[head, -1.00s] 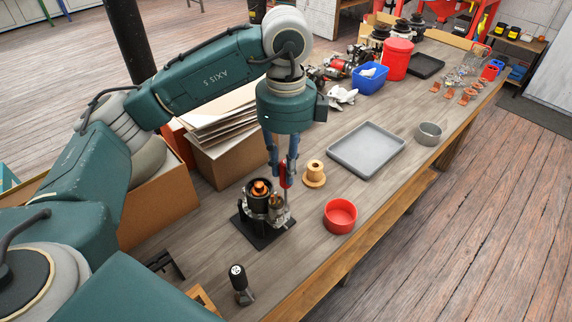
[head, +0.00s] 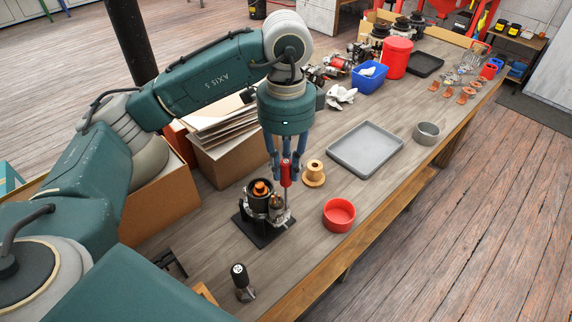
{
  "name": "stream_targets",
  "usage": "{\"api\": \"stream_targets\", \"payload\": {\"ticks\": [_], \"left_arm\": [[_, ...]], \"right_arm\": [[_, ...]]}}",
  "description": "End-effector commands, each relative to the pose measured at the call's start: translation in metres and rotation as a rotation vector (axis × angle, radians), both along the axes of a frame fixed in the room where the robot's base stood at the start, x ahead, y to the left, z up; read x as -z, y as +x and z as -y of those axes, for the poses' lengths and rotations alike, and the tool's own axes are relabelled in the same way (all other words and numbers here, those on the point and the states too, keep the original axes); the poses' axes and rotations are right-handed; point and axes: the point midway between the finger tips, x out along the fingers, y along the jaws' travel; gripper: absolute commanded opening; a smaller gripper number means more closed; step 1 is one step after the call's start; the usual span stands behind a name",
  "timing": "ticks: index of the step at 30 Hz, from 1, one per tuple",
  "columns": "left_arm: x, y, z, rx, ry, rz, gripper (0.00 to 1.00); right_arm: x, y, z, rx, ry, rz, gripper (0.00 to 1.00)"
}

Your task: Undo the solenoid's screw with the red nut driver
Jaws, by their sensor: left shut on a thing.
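My left gripper (head: 286,165) points straight down and is shut on the red nut driver (head: 286,174). The driver is upright, with its lower end over the right side of the starter assembly. That assembly (head: 259,192) is dark with copper-orange parts on top and stands on a black base plate (head: 258,233). The smaller part at its right, likely the solenoid (head: 277,205), sits below the driver. The screw is too small to make out, and I cannot tell whether the driver tip touches it. My right gripper is not in view.
A red bowl (head: 339,215) and a tan spool (head: 314,173) stand close by at the right. A grey tray (head: 366,149) and a grey bowl (head: 427,133) lie farther off. Cardboard boxes (head: 225,165) are behind at left.

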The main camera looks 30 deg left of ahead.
Motion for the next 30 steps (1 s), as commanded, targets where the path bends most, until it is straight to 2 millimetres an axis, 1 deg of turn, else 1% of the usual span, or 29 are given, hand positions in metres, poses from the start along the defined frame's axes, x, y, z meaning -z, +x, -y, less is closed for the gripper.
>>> {"api": "stream_targets", "payload": {"ticks": [1, 5, 8, 18, 27, 30], "left_arm": [[-0.004, 0.000, 0.000, 0.000, -0.001, 0.000, 0.00], [-0.004, 0.000, 0.000, 0.025, -0.001, 0.000, 0.00], [-0.002, 0.000, 0.000, 0.146, -0.001, 0.001, 0.00], [-0.002, 0.000, 0.000, 0.772, 0.000, 0.002, 0.00], [-0.003, 0.000, 0.000, 1.316, 0.001, 0.002, 0.00], [-0.004, 0.000, 0.000, 1.466, 0.000, 0.001, 0.00]], "right_arm": [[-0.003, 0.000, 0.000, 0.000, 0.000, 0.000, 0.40], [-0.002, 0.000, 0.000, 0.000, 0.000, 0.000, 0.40], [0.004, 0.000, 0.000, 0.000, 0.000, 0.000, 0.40], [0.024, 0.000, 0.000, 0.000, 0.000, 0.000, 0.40], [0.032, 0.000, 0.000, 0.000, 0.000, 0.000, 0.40], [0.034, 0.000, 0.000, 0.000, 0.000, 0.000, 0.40]]}}
